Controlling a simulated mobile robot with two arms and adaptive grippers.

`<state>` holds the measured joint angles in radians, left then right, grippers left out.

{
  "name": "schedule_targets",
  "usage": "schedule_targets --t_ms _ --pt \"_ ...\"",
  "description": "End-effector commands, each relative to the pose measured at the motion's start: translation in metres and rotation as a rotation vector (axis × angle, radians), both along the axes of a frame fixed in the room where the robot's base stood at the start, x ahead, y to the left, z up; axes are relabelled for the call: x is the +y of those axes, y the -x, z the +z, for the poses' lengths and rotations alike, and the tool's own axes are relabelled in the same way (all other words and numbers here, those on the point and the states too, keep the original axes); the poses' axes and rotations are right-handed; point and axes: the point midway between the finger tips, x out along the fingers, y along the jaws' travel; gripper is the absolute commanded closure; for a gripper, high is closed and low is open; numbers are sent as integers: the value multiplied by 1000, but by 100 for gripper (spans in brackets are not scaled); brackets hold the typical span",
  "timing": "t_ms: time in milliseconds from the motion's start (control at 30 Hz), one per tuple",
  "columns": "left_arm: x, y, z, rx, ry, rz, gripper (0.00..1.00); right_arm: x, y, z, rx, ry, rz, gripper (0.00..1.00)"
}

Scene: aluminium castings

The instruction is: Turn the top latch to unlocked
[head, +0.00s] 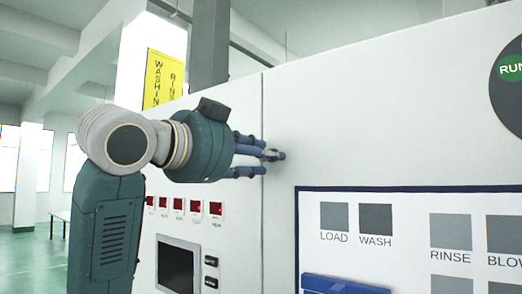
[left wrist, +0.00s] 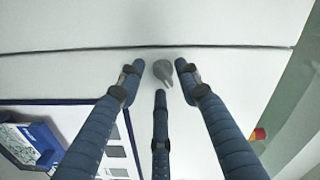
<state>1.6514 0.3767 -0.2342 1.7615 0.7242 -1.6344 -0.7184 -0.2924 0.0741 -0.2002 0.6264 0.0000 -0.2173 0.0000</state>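The latch (left wrist: 163,69) is a small grey knob with a pointed tip, beside the dark seam of the white machine panel in the left wrist view. My left gripper (left wrist: 159,79) has three blue fingers, spread around the latch, with gaps visible between fingertips and knob. In the head view, my left gripper (head: 276,155) reaches to the white panel (head: 350,120) near its vertical seam. My right gripper is in neither view.
Below and right of the gripper in the head view is a framed panel with LOAD and WASH squares (head: 334,217) and a blue part (head: 345,285). A row of red indicators (head: 179,205) and a screen (head: 178,266) are lower left. A red-and-yellow button (left wrist: 258,134) shows in the wrist view.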

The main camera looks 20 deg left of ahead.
Motion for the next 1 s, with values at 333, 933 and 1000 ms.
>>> schedule_targets --t_ms 333,933,1000 --pt "-1 -1 0 0 0 -1 86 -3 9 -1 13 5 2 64" --pt "-1 0 -1 32 87 -3 100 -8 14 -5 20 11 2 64" --pt "-2 0 -1 48 130 -3 100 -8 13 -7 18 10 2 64"
